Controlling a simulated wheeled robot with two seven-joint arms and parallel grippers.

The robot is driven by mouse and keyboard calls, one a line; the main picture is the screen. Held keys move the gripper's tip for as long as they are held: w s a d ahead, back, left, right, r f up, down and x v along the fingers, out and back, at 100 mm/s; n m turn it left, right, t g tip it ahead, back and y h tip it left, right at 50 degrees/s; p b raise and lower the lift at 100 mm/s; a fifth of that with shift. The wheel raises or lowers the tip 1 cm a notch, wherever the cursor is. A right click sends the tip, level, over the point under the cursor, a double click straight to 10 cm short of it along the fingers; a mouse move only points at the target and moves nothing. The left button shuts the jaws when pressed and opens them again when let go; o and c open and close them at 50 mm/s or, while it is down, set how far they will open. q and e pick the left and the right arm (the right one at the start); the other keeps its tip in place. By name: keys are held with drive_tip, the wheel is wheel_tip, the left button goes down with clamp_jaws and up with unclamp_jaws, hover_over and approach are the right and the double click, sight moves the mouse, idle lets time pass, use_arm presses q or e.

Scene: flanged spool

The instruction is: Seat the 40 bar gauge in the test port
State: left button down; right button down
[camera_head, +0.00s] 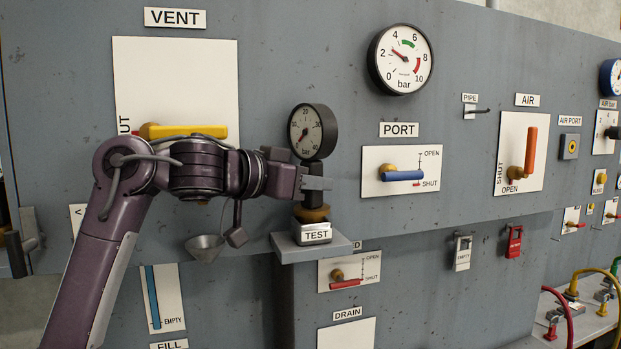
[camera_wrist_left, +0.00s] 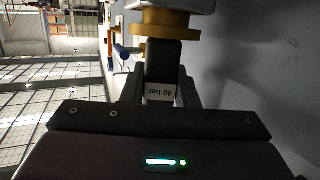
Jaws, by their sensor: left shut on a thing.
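The 40 bar gauge (camera_head: 312,131) has a dark round case and a pale dial, and stands upright above the test port. My left gripper (camera_head: 318,184) is shut on its dark stem below the dial. The stem, with a "40 bar" label (camera_wrist_left: 160,93), shows between the fingers in the left wrist view. The test port's brass collar (camera_head: 311,214) sits on the block labelled TEST (camera_head: 316,234); it also shows in the left wrist view (camera_wrist_left: 166,22). The stem's lower end meets or nearly meets the collar; I cannot tell how deep it sits. My right gripper is not in view.
The shelf (camera_head: 300,250) under the TEST block juts from the grey panel. A funnel (camera_head: 205,246) is below my left forearm. The yellow VENT lever (camera_head: 185,131) is close behind my arm. The blue PORT lever (camera_head: 403,175) is to the right.

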use_arm(q)
drive_tip(key=c, duration=1)
unclamp_jaws()
drive_tip(key=shift+r, duration=0.1)
drive_tip(key=shift+c, duration=0.2)
drive_tip(key=shift+s+a+b, duration=0.2)
drive_tip(key=shift+a+b, duration=0.05)
drive_tip(key=shift+b, duration=0.1)
drive_tip(key=b+v, duration=0.3)
drive_tip(key=v, duration=0.4)
drive_tip(key=shift+r, duration=0.1)
drive_tip(key=shift+s, duration=0.1)
